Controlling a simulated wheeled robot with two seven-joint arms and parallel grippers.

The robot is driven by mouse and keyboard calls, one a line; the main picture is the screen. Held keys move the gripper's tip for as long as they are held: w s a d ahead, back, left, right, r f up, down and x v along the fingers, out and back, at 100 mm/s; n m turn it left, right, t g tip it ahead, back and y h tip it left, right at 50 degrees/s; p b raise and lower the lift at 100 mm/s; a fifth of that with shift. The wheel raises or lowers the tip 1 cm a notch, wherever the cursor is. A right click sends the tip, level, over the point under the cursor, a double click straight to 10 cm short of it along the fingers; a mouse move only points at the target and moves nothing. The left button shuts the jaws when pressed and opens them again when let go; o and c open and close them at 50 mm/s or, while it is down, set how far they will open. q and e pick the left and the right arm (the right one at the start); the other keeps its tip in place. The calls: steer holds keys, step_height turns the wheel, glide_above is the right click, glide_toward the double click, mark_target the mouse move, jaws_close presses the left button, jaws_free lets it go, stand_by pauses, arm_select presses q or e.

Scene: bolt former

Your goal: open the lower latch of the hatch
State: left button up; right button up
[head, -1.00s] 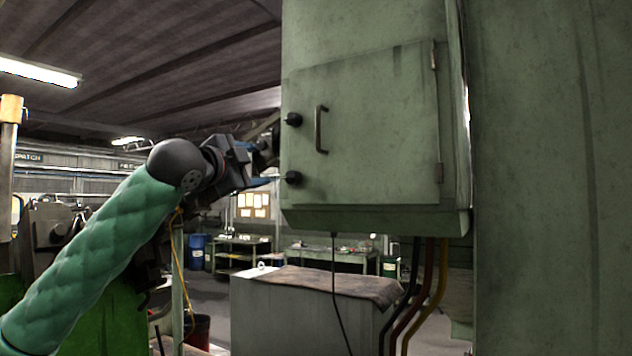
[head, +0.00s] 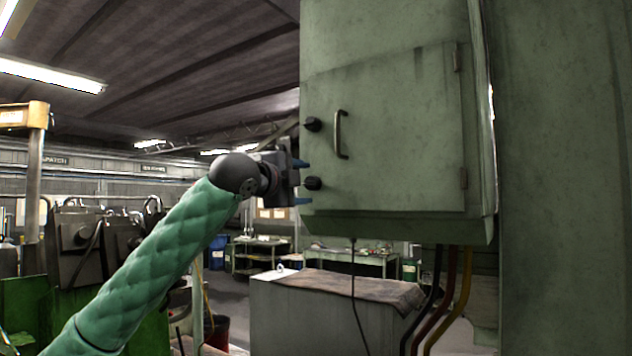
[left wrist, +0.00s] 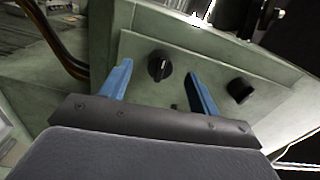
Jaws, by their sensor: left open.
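The hatch (head: 400,150) is a closed green door on a green cabinet, with a dark bar handle (head: 341,134). Its lower latch (head: 313,183) is a black knob near the door's left edge; it also shows in the left wrist view (left wrist: 159,66). The upper latch (head: 312,124) is a similar knob above it, seen at the right in the left wrist view (left wrist: 240,90). My left gripper (head: 307,182) is open at the door's left edge, its blue fingers above and below the lower latch. In the left wrist view (left wrist: 160,70) the knob appears between the fingers, with gaps either side.
Hinges (head: 463,178) are on the door's right side. Cables (head: 440,295) hang below the cabinet. A grey bench (head: 300,318) with a cloth on top stands below. Green machinery (head: 85,245) is at the left, behind my left arm.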

arm_select(q)
steer(key=shift+x, duration=1.25)
steer(key=shift+f+n, duration=0.1)
steer(key=shift+n, duration=1.1)
steer(key=n, duration=0.3)
steer(key=shift+s, duration=0.1)
steer(key=n, duration=0.3)
steer(key=shift+n, duration=0.3)
steer(key=shift+a+n, duration=0.15)
steer(key=shift+n, duration=0.85)
